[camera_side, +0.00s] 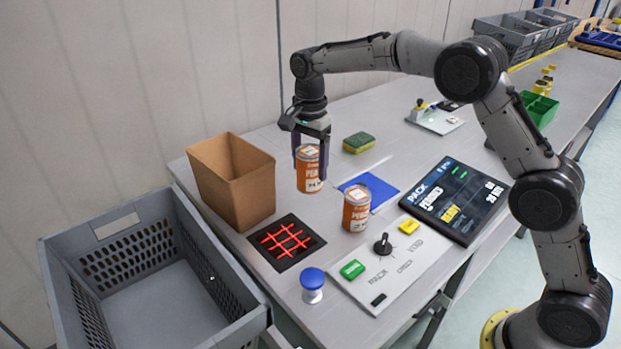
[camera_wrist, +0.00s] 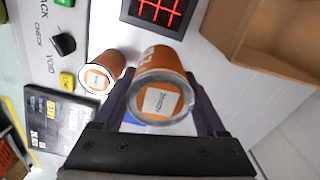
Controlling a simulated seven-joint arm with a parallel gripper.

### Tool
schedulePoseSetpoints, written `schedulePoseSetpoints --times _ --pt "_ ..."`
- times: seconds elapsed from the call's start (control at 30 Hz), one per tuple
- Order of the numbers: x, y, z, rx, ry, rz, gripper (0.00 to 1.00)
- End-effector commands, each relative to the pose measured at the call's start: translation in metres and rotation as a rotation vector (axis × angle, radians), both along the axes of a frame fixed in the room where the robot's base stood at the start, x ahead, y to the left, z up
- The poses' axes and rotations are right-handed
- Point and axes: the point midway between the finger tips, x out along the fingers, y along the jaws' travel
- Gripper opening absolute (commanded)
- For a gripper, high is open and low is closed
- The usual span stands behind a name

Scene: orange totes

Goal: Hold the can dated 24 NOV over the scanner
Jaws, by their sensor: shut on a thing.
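My gripper (camera_side: 311,165) points down and is shut on an orange can (camera_side: 307,176), upright or nearly so. The held can appears raised off the bench, behind the scanner and not over it. In the wrist view the held can (camera_wrist: 161,80) shows a pale date label on its end; the small print is hard to read. A second orange can (camera_side: 356,208) stands on the bench to the right, and it also shows with an end label in the wrist view (camera_wrist: 104,72). The scanner (camera_side: 287,242) is a black square with glowing red grid lines.
A brown open box (camera_side: 232,176) stands left of the held can, and a grey crate (camera_side: 150,262) is in front. A blue mat (camera_side: 372,190), a sponge (camera_side: 358,142), a button panel (camera_side: 390,262), a blue-topped knob (camera_side: 313,283) and a dark screen (camera_side: 455,200) are nearby.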

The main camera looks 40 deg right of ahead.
Motion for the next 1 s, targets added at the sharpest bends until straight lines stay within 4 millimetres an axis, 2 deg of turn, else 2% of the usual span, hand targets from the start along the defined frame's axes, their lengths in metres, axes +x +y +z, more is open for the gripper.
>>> schedulePoseSetpoints --times 0.1,0.3,0.4,0.67,1.0 --pt "-0.004 0.024 0.013 0.001 -0.005 0.007 0.00" --pt "-0.019 0.073 0.024 0.002 -0.005 0.007 0.00" --pt "-0.025 0.088 0.027 0.001 -0.003 0.004 0.00" --pt "-0.028 0.094 0.013 0.000 0.000 0.001 0.00" --pt "-0.028 0.094 -0.029 0.000 0.000 0.001 0.00"
